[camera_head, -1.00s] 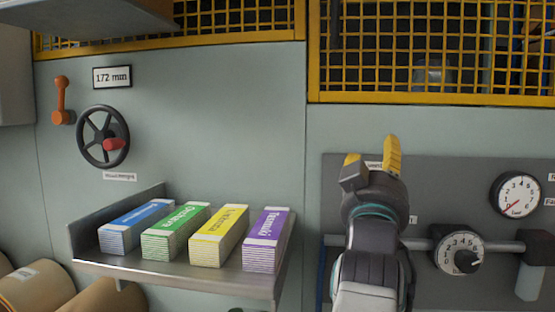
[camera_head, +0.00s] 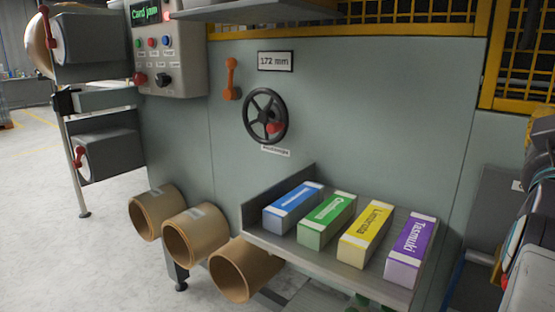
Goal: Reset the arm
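My arm shows at the right edge, partly cut off by the frame. My gripper (camera_head: 541,128) is at the upper end of it, with a yellow finger part visible against the grey panel. Only part of the gripper shows, so I cannot tell whether its fingers are apart or together. Nothing held is visible.
A metal shelf (camera_head: 330,262) holds blue, green, yellow and purple boxes. Above it are a black handwheel (camera_head: 250,117) and an orange lever (camera_head: 231,78). Cardboard rolls (camera_head: 168,240) lie below left. A control box (camera_head: 188,75) hangs at upper left. Open floor (camera_head: 60,250) lies left.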

